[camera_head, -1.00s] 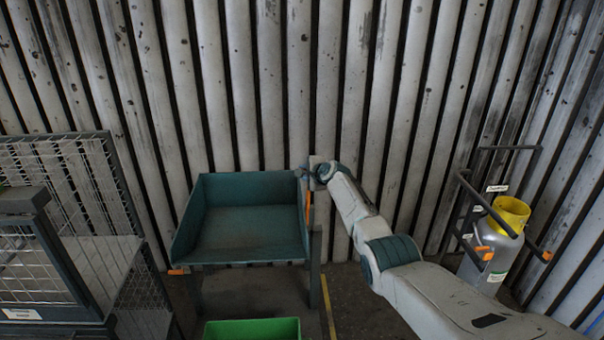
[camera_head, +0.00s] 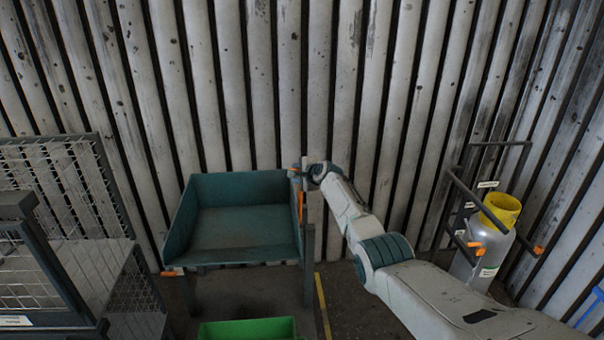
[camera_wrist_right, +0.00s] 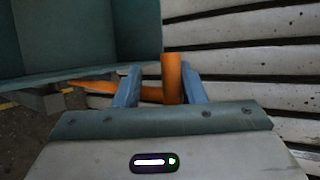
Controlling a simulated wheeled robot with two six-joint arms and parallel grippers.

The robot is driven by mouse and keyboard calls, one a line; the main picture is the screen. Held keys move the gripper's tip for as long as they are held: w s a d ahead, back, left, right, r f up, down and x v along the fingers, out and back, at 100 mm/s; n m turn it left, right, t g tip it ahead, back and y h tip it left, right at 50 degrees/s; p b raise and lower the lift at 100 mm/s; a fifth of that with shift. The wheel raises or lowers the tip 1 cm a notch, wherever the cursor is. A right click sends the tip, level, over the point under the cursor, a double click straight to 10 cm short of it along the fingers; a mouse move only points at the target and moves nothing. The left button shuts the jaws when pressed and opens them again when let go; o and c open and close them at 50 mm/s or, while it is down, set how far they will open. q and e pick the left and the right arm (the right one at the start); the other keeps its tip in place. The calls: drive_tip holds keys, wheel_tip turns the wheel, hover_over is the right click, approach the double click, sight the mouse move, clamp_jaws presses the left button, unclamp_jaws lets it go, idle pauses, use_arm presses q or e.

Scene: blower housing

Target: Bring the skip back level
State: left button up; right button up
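The skip (camera_head: 245,228) is a teal open-fronted tray on dark legs. I look down into it and it is empty; I cannot tell its exact tilt. An orange handle (camera_head: 300,206) runs along its right side, and its orange end shows in the right wrist view (camera_wrist_right: 172,80). My right gripper (camera_head: 309,172) is at the skip's back right corner. In the right wrist view its blue fingers (camera_wrist_right: 159,88) stand apart on either side of the orange handle, with a gap at the left finger. My left gripper is not in view.
A green bin (camera_head: 248,329) stands on the floor in front of the skip. Wire mesh cages (camera_head: 60,240) stand at the left. A grey gas cylinder with a yellow collar (camera_head: 484,240) stands in a dark rack at the right. A corrugated wall (camera_head: 300,90) is close behind.

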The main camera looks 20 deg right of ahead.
drive_tip(key=shift+s+d+p, duration=0.35)
drive_tip(key=shift+d+p, duration=0.05)
drive_tip(key=shift+d, duration=0.25)
drive_tip(key=a+v, duration=0.1)
drive_tip(key=v, duration=0.9)
drive_tip(key=shift+r, duration=0.2)
drive_tip(key=shift+a, duration=0.1)
